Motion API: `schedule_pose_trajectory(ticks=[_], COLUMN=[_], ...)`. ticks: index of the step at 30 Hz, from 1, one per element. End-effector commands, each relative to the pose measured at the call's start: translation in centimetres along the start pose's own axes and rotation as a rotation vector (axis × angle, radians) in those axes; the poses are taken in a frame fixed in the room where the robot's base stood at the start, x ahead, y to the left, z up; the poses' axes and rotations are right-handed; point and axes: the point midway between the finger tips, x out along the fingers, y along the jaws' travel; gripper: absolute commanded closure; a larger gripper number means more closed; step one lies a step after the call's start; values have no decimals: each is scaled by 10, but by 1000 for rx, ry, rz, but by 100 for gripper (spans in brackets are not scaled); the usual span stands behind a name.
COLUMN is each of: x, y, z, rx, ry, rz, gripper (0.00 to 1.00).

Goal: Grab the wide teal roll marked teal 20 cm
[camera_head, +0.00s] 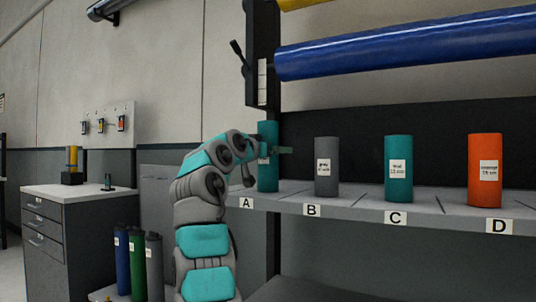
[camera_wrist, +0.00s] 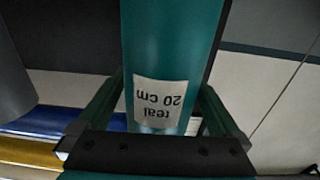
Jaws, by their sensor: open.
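The tall teal roll (camera_head: 268,178) stands upright at slot A on the shelf, partly hidden by my arm in the head view. In the wrist view the teal roll (camera_wrist: 170,40) fills the middle, and its white label, upside down, reads 20 cm. My gripper (camera_wrist: 163,88) is open, with one finger on each side of the roll near the label. In the head view my gripper (camera_head: 275,150) is at the roll's upper half. I cannot tell whether the fingers touch it.
A grey roll (camera_head: 326,183) stands at B, a shorter teal roll (camera_head: 398,150) at C and an orange roll (camera_head: 485,145) at D. A large blue roll (camera_head: 400,47) hangs above the shelf. A grey drawer cabinet (camera_head: 75,225) is at left, with rolls standing beside it.

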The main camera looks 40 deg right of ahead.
Motion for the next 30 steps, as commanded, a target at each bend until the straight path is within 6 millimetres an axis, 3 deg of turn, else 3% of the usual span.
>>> schedule_pose_trajectory(ticks=[8, 30], x=[4, 3], y=[0, 0], z=[0, 0], rx=[1, 1], ry=[0, 0], rz=[0, -1], gripper=[2, 86])
